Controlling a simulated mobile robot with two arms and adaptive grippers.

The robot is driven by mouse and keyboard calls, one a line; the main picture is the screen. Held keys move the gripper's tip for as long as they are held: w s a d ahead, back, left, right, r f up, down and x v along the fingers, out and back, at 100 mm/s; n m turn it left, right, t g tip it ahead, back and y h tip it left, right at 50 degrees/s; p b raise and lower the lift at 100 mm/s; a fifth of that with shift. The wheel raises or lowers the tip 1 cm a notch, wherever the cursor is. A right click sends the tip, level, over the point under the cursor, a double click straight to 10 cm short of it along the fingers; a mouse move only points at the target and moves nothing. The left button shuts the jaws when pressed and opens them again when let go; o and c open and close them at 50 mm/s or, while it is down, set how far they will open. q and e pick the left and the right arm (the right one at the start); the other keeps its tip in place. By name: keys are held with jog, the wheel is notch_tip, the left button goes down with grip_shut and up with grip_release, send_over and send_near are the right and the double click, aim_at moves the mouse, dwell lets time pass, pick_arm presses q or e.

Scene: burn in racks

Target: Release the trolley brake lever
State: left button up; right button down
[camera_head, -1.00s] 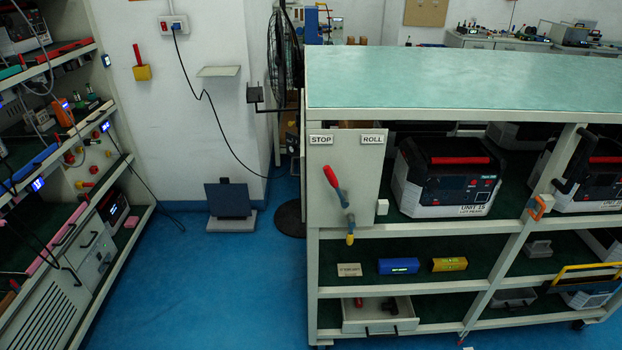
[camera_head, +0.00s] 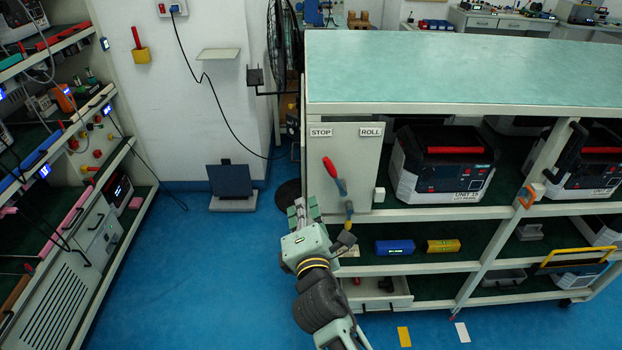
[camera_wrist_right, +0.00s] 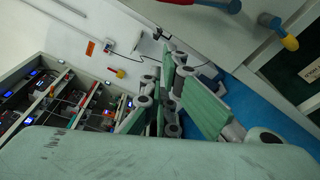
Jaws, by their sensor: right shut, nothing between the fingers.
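The trolley brake lever (camera_head: 330,168) has a red grip and sits on the pale end panel (camera_head: 348,140) of the trolley. It leans up and left, towards the STOP label (camera_head: 321,132) and away from the ROLL label (camera_head: 371,132). A yellow-tipped part (camera_head: 349,207) hangs below its pivot. My right gripper (camera_head: 306,208) is shut and empty, below and left of the lever, apart from it. In the right wrist view its fingers (camera_wrist_right: 180,105) show, with part of the red grip (camera_wrist_right: 180,1) and the yellow tip (camera_wrist_right: 291,42) at upper right. My left gripper is out of view.
The trolley's green top (camera_head: 460,65) overhangs shelves with black-and-white units (camera_head: 440,180). A blue box (camera_head: 394,246) and a yellow box (camera_head: 443,246) stand on the middle shelf. A rack (camera_head: 75,230) stands at left. Blue floor (camera_head: 190,280) lies clear between.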

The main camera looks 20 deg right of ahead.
aim_at(334, 172)
jog(key=w+d+r+p, duration=0.1)
jog(key=w+d+p, duration=0.3)
jog(key=w, duration=0.4)
jog(key=shift+d, duration=0.35)
jog(key=shift+w, duration=0.1)
jog(key=shift+d+r, duration=0.1)
jog(key=shift+d+r+m, duration=0.1)
jog(key=shift+r+m, duration=0.05)
jog(key=shift+m, duration=0.15)
